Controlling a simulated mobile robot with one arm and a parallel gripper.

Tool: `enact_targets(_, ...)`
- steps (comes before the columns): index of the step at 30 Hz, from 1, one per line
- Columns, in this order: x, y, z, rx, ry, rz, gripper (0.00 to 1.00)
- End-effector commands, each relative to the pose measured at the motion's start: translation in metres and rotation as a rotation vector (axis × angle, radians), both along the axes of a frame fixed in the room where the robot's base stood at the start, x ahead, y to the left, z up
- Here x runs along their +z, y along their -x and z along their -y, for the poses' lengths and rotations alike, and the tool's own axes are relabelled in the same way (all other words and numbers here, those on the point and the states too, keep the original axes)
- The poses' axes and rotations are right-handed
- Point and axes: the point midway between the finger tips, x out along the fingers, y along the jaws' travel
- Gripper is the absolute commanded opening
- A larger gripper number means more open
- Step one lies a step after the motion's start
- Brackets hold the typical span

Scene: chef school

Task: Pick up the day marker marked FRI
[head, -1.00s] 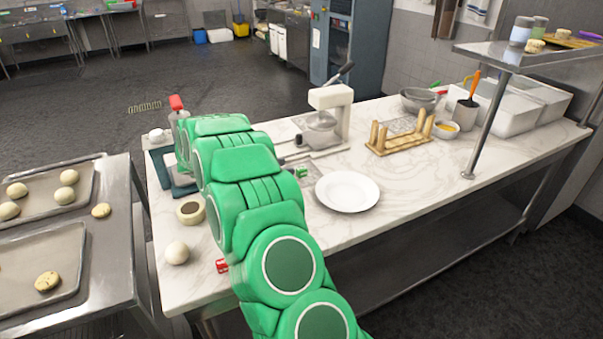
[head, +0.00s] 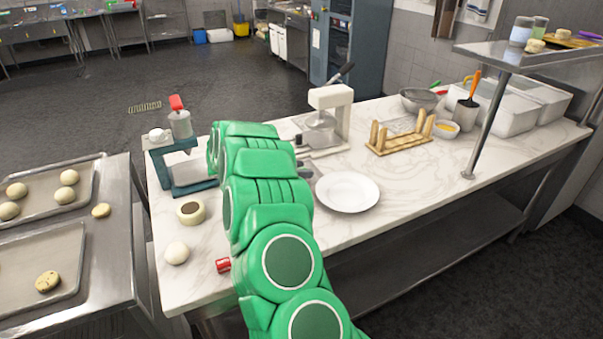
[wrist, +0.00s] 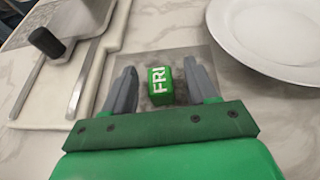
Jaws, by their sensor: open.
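The day marker marked FRI (wrist: 160,86) is a small green block with white letters. In the wrist view it sits on a thin, clear-looking square between the two grey fingers of my gripper (wrist: 159,70). The fingers are open, one on each side of the marker, with visible gaps. I cannot tell how far above the surface the fingertips are. In the head view my green arm hides the marker.
A white plate (head: 347,192) lies close to the right of the marker. A white board with a dark-handled tool (wrist: 48,43) is at the left. A small red block (head: 223,265) lies near the counter's front edge. A teal-based device (head: 188,172) stands left of my arm.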

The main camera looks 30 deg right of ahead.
Motion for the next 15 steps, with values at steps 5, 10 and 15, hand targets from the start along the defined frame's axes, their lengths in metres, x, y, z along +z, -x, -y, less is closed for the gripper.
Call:
enact_targets(5, -0.0003, -0.0001, 0.0003, 0.000, 0.000, 0.000, 0.57)
enact_targets(10, -0.0005, -0.0001, 0.0002, 0.000, 0.000, -0.001, 0.39)
enact_targets(15, -0.0005, -0.0001, 0.0001, 0.001, -0.001, 0.000, 0.13)
